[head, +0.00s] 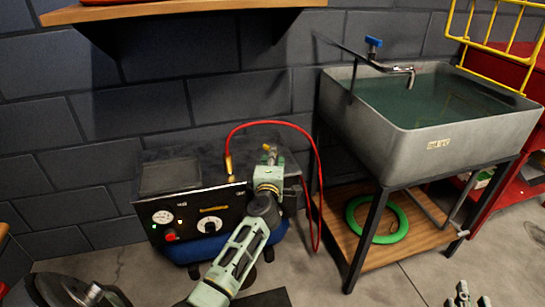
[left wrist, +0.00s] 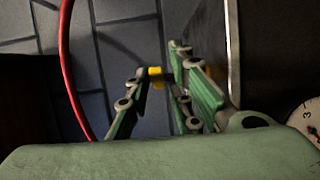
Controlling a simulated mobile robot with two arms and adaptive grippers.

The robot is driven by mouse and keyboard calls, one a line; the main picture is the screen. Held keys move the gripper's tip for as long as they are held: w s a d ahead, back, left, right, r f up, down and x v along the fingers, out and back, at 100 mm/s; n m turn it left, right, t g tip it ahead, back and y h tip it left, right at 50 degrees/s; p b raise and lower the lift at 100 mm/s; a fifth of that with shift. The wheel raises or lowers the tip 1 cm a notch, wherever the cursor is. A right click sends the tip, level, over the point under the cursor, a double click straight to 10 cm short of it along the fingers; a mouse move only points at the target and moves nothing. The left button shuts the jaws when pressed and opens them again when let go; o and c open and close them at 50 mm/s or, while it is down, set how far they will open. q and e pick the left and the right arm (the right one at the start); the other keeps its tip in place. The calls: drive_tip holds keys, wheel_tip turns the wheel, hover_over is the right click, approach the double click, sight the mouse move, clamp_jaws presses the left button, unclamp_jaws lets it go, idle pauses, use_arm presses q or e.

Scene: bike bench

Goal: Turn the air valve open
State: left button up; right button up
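The air valve's small yellow handle (head: 266,147) shows above the back right part of the compressor (head: 208,220). It also shows in the left wrist view (left wrist: 155,72), between the fingertips of my left gripper. My left gripper (head: 268,165) reaches over the compressor's right end. In the left wrist view its fingers (left wrist: 160,75) stand apart. The handle lies close to the left fingertip, with a gap on the right; I cannot tell whether they touch. My right gripper (head: 468,296) is at the bottom right edge, partly cut off, far from the valve.
A red hose (head: 318,180) arcs from a brass fitting (head: 229,165) over the compressor and down its right side. A water-filled sink (head: 430,125) on a stand is at right, with a green ring (head: 378,220) on its lower shelf. A wooden shelf (head: 180,8) hangs above.

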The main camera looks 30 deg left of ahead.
use_arm(q)
drive_tip(key=shift+o, duration=0.8)
drive_tip(key=shift+a, duration=0.1)
drive_tip(key=shift+r, duration=0.1)
drive_tip(key=d+v, duration=0.1)
drive_tip(key=v, duration=1.4)
drive_tip(key=shift+d, duration=0.4)
drive_tip(key=shift+w, duration=0.1)
